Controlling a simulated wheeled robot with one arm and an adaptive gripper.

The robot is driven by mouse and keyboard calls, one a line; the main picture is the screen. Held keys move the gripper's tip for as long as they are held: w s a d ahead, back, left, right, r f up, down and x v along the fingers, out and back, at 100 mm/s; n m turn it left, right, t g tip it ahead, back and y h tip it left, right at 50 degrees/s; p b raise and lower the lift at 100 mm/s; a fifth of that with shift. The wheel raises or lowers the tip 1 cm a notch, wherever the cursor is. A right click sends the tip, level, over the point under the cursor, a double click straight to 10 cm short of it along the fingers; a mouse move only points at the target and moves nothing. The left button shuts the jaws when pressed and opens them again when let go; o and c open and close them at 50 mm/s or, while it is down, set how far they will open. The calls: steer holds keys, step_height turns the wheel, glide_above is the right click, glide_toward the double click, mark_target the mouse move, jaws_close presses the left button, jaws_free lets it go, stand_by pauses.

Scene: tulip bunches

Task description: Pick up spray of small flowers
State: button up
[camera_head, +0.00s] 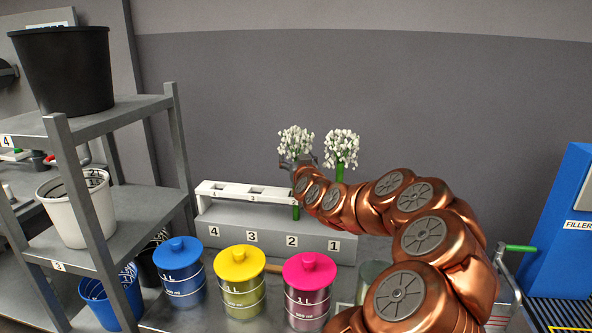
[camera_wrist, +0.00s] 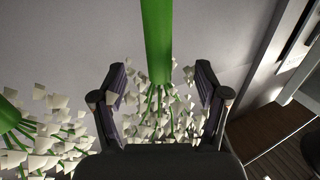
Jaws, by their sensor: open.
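Two sprays of small white flowers on green stems stand upright at the grey bench with the white rack. In the head view, my gripper (camera_head: 303,161) is at the left spray (camera_head: 296,142), just below its blossoms; the right spray (camera_head: 341,150) stands beside it. In the wrist view, my gripper (camera_wrist: 162,100) is open, with one finger on each side of the left spray's thick green stem (camera_wrist: 156,40) and its blossoms. I cannot tell whether the fingers touch it. The other spray (camera_wrist: 45,140) shows at the left. My arm hides part of the rack and stems.
The white rack (camera_head: 222,188) has numbered slots on the grey bench (camera_head: 215,220). Blue (camera_head: 181,270), yellow (camera_head: 240,280) and pink (camera_head: 309,290) lidded canisters stand in front. A shelf with buckets (camera_head: 66,70) is at the left, a blue filler machine (camera_head: 572,230) at the right.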

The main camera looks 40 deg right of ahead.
steer(key=c, duration=1.3)
